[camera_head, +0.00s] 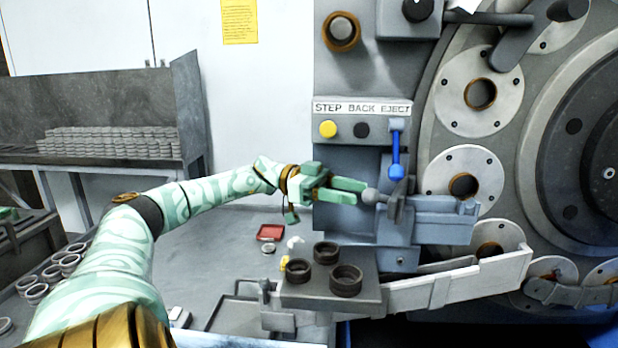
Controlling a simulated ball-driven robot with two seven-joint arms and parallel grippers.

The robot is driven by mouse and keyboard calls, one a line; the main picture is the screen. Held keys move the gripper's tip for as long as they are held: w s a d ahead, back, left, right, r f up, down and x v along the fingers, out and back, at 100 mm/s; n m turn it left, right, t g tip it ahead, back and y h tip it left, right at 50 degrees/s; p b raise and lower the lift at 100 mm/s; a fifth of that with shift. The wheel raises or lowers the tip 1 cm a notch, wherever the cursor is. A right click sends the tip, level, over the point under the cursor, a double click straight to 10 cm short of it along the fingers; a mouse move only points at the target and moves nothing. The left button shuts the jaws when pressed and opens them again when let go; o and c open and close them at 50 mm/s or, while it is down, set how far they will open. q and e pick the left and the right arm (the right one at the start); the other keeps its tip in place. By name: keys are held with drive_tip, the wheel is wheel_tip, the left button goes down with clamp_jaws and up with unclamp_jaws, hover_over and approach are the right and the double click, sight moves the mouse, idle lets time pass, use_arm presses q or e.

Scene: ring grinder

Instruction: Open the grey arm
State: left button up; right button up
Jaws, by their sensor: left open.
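My left gripper (361,192) reaches in from the left, in front of the machine. Its green fingers are apart and point right at a grey ball knob (370,196). The knob is at the fingertips; whether they touch it I cannot tell. The knob joins a dark grey lever piece (396,203) on a blue-grey slide block (435,222). Lower down, a long light grey arm (450,288) runs from the ring platform to the right, along the machine front. Which of these is the task's grey arm is not clear. My right gripper is out of view.
A platform (325,296) holds 3 dark rings below my gripper. A blue lever (396,150) hangs under the STEP BACK EJECT label (362,107). The large ring wheel (470,90) stands at right. A small red tray (270,232) lies on the grey table (215,240), which has free room.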

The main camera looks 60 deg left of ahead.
use_arm(q)
drive_tip(key=b+v, duration=0.1)
drive_tip(key=v, duration=1)
drive_tip(key=shift+s+a, duration=0.15)
drive_tip(key=shift+a, duration=0.15)
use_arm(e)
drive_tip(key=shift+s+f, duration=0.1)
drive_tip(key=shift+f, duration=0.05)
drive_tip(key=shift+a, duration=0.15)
